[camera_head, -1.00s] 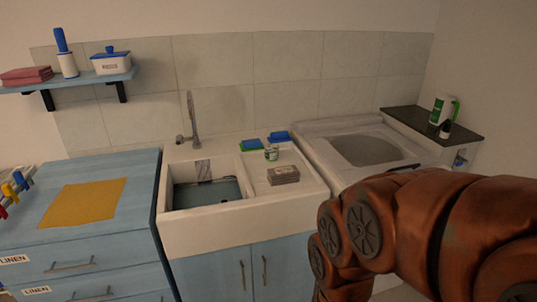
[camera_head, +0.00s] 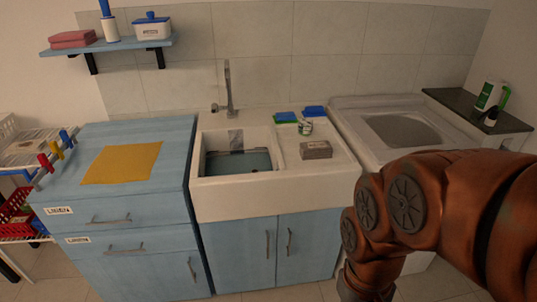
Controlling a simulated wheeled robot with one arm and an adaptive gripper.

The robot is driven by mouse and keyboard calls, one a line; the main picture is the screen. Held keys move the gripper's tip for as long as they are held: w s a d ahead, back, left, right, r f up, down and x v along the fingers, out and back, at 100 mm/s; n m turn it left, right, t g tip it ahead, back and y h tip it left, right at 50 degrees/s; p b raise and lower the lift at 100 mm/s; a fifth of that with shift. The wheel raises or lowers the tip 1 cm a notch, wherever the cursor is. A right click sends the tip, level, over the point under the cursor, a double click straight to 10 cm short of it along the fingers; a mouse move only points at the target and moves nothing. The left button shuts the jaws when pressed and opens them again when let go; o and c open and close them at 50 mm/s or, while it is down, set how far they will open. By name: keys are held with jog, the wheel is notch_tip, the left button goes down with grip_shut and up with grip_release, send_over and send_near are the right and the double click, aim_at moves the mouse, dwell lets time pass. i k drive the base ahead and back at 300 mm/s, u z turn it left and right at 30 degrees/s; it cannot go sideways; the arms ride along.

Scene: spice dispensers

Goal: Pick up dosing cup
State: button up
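I cannot identify a dosing cup for sure at this size. A small dark item with a pale part (camera_head: 491,117) stands in front of a white and green jug (camera_head: 489,95) on the dark ledge at the right. A small white and green container (camera_head: 305,128) sits on the sink's drainboard. My copper-coloured arm fills the lower right of the head view and hides part of the washing machine. My gripper is outside the picture.
A white sink (camera_head: 256,203) stands between a blue drawer cabinet (camera_head: 186,165) and a top-loading washing machine (camera_head: 352,127). A grey-brown block (camera_head: 316,150) and blue and green sponges (camera_head: 286,117) lie on the drainboard. A yellow cloth (camera_head: 122,163) covers part of the cabinet top.

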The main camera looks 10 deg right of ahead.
aim_at(304, 125)
jog(key=z, duration=1.7)
jog(key=i, duration=1.05)
jog(key=u, duration=3.05)
jog(key=i, duration=0.5)
jog(key=z, duration=0.1)
